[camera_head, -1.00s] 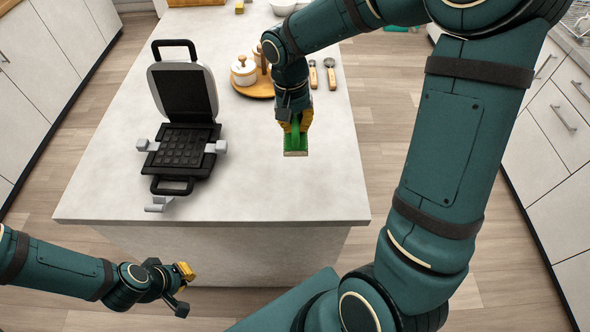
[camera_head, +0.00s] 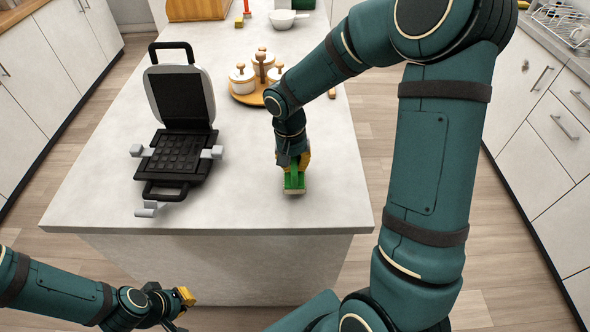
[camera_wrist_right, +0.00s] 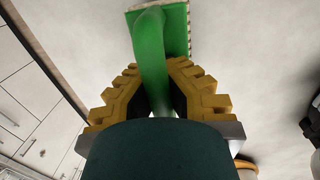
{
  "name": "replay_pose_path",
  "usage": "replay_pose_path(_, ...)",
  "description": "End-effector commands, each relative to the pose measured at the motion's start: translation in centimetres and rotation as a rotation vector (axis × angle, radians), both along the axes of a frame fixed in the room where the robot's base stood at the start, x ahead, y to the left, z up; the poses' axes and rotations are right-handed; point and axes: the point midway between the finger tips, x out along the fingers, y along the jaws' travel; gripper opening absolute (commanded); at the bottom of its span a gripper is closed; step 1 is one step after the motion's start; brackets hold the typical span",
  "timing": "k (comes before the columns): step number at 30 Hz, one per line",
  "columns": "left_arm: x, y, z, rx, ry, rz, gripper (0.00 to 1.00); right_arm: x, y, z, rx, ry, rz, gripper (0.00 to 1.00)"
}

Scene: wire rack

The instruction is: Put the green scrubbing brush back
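The green scrubbing brush (camera_head: 294,184) is in my right gripper (camera_head: 293,165), over the near part of the pale island counter (camera_head: 250,205). In the right wrist view, the yellow fingers of the right gripper (camera_wrist_right: 160,95) are shut on the handle of the brush (camera_wrist_right: 151,50). The brush head lies beyond the fingertips, with pale bristles along its edge. I cannot tell whether it touches the counter. The wire rack (camera_head: 565,28) stands on the right-hand counter, partly cut off by the picture edge. My left gripper (camera_head: 184,298) hangs low at the left, clear of the counter; its opening is unclear.
An open waffle maker (camera_head: 180,155) stands left of the brush. A round wooden stand (camera_head: 247,97) with white lidded jars is behind it. A white bowl (camera_head: 282,19) and a wooden box (camera_head: 197,8) are at the far end. The near right counter surface is clear.

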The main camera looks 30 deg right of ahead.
Motion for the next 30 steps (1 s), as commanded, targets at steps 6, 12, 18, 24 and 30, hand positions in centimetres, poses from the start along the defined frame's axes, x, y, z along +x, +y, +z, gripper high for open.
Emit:
replay_pose_path(6,-0.1,0.0,-0.4,0.000,0.002,-0.002,0.00,0.0,0.0,-2.2,0.000,0.001,-0.001,0.00)
replay_pose_path(12,-0.1,0.0,-0.4,0.000,0.002,-0.002,0.00,0.0,0.0,-2.1,0.000,0.000,-0.001,0.00)
replay_pose_path(18,-0.2,0.0,-0.7,-0.001,0.005,-0.004,0.00,0.0,0.0,-2.4,0.000,0.000,-0.001,0.22)
replay_pose_path(24,-0.2,0.0,-0.7,-0.001,0.005,-0.004,0.00,0.0,0.0,-2.4,0.000,0.000,-0.001,0.34)
replay_pose_path(30,-0.2,0.0,-0.5,0.000,0.004,-0.003,0.00,0.0,0.0,-2.2,0.000,0.000,-0.001,0.34)
